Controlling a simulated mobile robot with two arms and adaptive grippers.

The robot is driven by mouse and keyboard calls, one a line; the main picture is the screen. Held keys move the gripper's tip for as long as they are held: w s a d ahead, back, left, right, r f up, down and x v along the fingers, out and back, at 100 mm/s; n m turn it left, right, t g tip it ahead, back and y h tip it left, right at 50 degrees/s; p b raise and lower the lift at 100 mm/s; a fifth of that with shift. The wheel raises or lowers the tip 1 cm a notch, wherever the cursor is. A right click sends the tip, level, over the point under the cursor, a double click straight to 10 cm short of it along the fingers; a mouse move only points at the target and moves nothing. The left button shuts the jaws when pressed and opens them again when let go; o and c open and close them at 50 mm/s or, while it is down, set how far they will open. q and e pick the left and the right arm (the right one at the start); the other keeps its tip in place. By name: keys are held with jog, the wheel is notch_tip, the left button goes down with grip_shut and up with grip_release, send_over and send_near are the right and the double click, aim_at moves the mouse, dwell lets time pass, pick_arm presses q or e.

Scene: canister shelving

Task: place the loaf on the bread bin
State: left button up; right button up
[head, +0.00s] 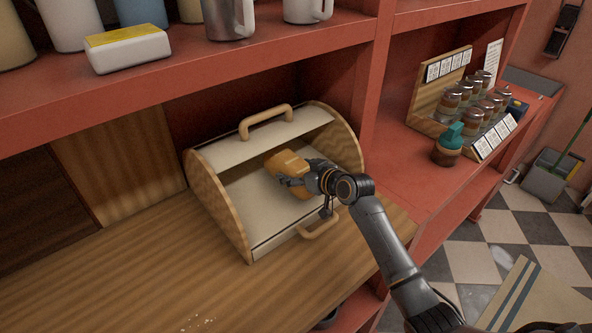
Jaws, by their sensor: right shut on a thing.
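The bread bin (228,221) stands on the wooden counter with its lid up, its wooden side panels and cream inside showing. The loaf (286,165) is small and golden brown. My right gripper (290,180) is shut on the loaf at the open front of the bin, with the loaf at or just above the bin's cream floor; I cannot tell if it touches. The fingers partly hide the loaf's lower end. My left gripper is not in view.
A red shelf (190,72) above holds a butter box (127,48) and several mugs and canisters. To the right, a spice rack (440,97) and a teal-topped jar (449,145) stand on a red ledge.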

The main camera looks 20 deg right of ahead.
jog(key=o, duration=1.5)
jog(key=shift+c, duration=0.2)
jog(key=shift+s+r, duration=0.1)
jog(key=b+v, duration=0.1)
jog(key=v, duration=1.1)
jog(key=shift+b, duration=0.35)
